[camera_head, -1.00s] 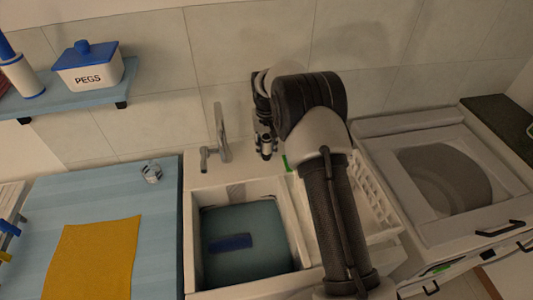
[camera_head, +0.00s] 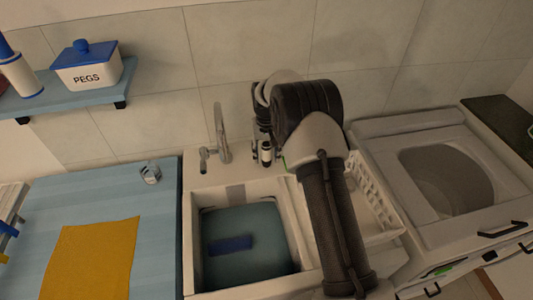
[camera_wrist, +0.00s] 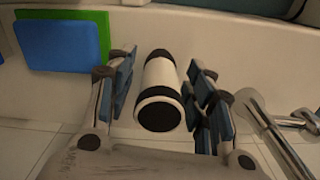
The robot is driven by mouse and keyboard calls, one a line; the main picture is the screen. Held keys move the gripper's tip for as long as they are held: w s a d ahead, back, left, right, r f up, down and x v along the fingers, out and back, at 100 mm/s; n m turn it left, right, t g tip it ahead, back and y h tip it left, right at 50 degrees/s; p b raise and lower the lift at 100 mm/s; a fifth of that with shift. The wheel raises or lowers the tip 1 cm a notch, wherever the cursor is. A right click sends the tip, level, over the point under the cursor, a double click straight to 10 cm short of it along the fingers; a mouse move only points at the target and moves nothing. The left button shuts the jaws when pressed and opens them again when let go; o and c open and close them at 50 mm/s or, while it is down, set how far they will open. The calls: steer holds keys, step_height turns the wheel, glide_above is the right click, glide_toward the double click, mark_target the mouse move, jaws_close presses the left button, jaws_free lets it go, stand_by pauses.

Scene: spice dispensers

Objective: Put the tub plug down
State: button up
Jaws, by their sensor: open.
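The tub plug (camera_wrist: 160,90) appears to be the short white cylinder with black ends in the wrist view. It sits between the fingers of my gripper (camera_wrist: 163,98), with a narrow gap on each side, so the gripper is open around it. It seems to rest on the pale ledge behind the sink, though its underside is hidden. In the head view the white body of the plug (camera_head: 266,152) shows below my gripper (camera_head: 262,140), right of the tap. My arm hides part of the gripper there.
A chrome tap (camera_head: 221,135) stands left of my gripper. The sink (camera_head: 189,240) holds teal water and a dark blue item (camera_head: 231,244). Blue (camera_wrist: 60,45) and green (camera_wrist: 104,30) pads stand near the gripper. A white rack (camera_head: 372,200) is on the right.

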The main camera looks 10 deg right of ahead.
step_height(320, 180, up, 12)
steer(key=p, duration=0.3)
steer(key=s+r+t, duration=0.2)
steer(key=s+r, duration=1.4)
steer(key=r, duration=0.3)
steer(key=s+n+t, duration=0.1)
steer(key=s+t, duration=0.1)
steer(key=s, duration=2.2)
steer(key=shift+f+n+t, duration=0.3)
steer(key=shift+f+n, duration=0.05)
steer(key=shift+n, duration=0.05)
